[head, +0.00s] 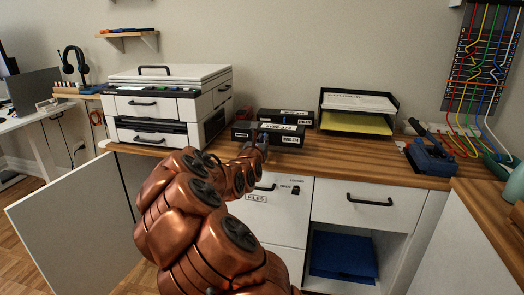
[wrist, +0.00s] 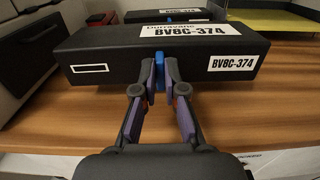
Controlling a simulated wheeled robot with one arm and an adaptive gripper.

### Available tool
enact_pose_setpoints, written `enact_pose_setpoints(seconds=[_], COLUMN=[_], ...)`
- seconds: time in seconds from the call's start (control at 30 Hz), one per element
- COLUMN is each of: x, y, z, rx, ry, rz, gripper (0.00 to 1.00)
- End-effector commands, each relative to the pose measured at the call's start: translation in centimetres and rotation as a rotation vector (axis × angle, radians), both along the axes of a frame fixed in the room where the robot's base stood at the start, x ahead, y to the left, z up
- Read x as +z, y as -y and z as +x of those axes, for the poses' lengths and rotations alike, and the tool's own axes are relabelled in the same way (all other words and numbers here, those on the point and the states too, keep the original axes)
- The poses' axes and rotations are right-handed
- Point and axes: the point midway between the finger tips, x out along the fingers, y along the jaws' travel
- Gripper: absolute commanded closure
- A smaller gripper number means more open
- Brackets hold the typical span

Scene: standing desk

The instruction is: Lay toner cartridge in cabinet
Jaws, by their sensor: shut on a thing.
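The toner cartridge is a long black box with white BVBC-374 labels (head: 284,138); it also fills the upper middle of the wrist view (wrist: 100,48). My gripper (wrist: 160,78) is shut on the near side of this box, at a blue part in the middle. In the head view my gripper (head: 257,146) is at the desk's front edge, partly hidden by my arm. I cannot tell whether the box rests on the desk or is just above it. The white cabinet under the desk has its left door (head: 75,215) swung open; my arm hides much of the opening.
A second similar black box (head: 286,116) lies behind. A printer (head: 165,105) stands left and a paper tray (head: 357,112) right on the wooden desk (head: 310,155). A blue tool (head: 430,157) sits farther right. An open lower compartment holds blue folders (head: 342,257).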

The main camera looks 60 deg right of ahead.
Motion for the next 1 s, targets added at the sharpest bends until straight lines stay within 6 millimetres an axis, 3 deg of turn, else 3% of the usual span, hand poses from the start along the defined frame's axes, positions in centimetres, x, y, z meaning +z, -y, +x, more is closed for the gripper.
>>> enact_pose_setpoints(seconds=[0.2,0.63,0.67,0.8,0.9,1.0], x=[-3.1,-3.3,-3.5,-3.5,-3.5,-3.6], y=[-0.1,-0.1,-0.1,-0.1,-0.1,-0.1], z=[0.1,0.1,0.1,0.1,0.0,0.0], rx=[0.002,0.003,0.002,0.002,0.002,0.002], ry=[0.001,0.003,0.002,0.002,0.001,0.001], rz=[-0.003,-0.002,-0.002,-0.002,-0.001,-0.001], gripper=[1.00,1.00,0.89,0.74,0.65,0.65])
